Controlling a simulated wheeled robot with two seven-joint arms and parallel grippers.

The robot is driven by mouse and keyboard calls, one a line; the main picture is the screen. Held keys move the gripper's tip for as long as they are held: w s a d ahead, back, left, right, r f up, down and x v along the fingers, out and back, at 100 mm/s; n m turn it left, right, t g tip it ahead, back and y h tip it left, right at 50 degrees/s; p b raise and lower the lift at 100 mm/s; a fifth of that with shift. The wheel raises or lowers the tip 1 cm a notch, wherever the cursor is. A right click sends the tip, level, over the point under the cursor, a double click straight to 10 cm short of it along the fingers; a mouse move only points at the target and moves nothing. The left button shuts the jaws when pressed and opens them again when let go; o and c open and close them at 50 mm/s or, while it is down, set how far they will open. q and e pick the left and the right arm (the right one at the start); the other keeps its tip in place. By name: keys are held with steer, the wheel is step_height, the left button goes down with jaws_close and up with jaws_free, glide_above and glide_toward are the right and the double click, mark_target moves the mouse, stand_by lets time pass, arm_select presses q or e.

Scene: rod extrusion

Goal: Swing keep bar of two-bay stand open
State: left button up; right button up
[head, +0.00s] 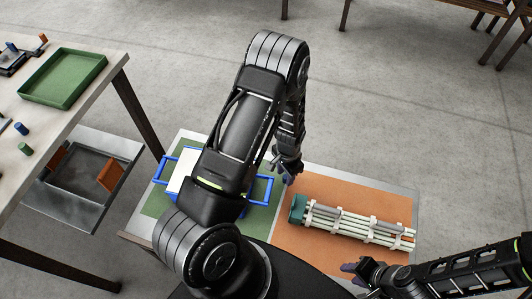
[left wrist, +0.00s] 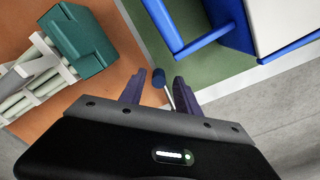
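A blue frame (head: 262,189) around a white block (head: 182,177) stands on the green mat; my left arm hides its middle. It appears to be the two-bay stand. In the left wrist view, blue bars (left wrist: 205,42) of it show at upper right. In the head view my left gripper (head: 287,168) is at the frame's right end. My right gripper (head: 362,268) is beside the orange mat's front edge; its opening is unclear.
A bundle of pale rods in white holders (head: 360,225) with a teal end block (head: 298,208) lies on the orange mat (head: 385,200). A side table at left holds a green tray (head: 65,78) and small parts. A lower grey tray (head: 85,190) stands beneath it.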

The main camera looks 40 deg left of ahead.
arm_select(q)
steer(key=shift+r+p, duration=1.3)
steer(key=shift+r, duration=0.95)
steer(key=shift+r, duration=0.1)
